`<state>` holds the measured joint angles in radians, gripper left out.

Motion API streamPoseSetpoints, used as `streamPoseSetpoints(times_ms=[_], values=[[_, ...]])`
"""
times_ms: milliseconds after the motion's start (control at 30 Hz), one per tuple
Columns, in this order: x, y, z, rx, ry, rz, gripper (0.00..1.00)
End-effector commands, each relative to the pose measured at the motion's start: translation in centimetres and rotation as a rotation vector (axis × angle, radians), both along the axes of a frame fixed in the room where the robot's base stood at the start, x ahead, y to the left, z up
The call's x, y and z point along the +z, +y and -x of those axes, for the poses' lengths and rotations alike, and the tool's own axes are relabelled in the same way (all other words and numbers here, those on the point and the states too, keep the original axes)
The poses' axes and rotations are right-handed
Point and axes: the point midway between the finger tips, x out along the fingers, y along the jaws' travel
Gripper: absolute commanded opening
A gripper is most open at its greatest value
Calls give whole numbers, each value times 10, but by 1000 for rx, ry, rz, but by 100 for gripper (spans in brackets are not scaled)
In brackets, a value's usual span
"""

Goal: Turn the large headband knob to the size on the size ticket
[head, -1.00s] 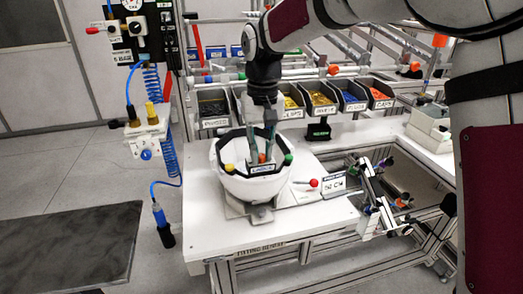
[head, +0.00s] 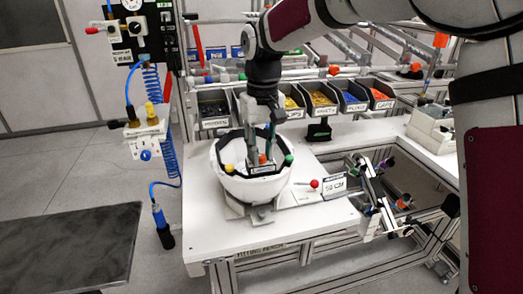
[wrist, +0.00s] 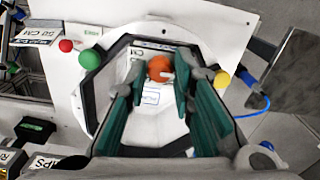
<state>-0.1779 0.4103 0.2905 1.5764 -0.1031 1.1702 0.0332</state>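The white helmet shell (head: 240,188) sits open side up on a stand on the bench. A dark band lines its rim; it also fills the wrist view's middle (wrist: 160,120). The large orange knob (wrist: 160,68) is inside the shell, with a small white mark on its right side. My gripper (wrist: 159,75) reaches down into the shell, its green fingers spread on either side of the orange knob. Contact with the knob cannot be told. The size ticket (head: 334,186) stands right of the helmet, reading a size in CM; its digits are hard to read.
A red ball-ended lever (head: 314,183) stands between helmet and ticket. Yellow (wrist: 221,79) and green (wrist: 89,59) knobs sit at the helmet's sides. Several part bins (head: 320,105) line the back. The bench front (head: 230,233) is clear. A blue coiled hose (head: 170,150) hangs at left.

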Motion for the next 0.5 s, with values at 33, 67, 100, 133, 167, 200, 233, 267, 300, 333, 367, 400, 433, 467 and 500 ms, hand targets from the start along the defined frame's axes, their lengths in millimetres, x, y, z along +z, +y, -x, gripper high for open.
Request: streamPoseSetpoints(times_ms=[33, 67, 100, 133, 167, 200, 233, 267, 300, 333, 367, 400, 433, 467, 500], values=[[0, 0, 0, 0, 0, 0, 39], [0, 0, 0, 0, 0, 0, 39], [0, 0, 0, 0, 0, 0, 39], [0, 0, 0, 0, 1, 0, 39], [0, 0, 0, 0, 1, 0, 39], [0, 0, 0, 0, 1, 0, 39], [0, 0, 0, 0, 1, 0, 39], [0, 0, 0, -1, 1, 0, 39], [0, 0, 0, -1, 1, 0, 39], [0, 0, 0, -1, 1, 0, 39], [1, 0, 0, -1, 1, 0, 39], [3, 0, 0, -1, 1, 0, 39], [5, 0, 0, -1, 0, 0, 39], [8, 0, 0, -1, -1, 0, 39], [13, 0, 0, -1, -1, 0, 39]])
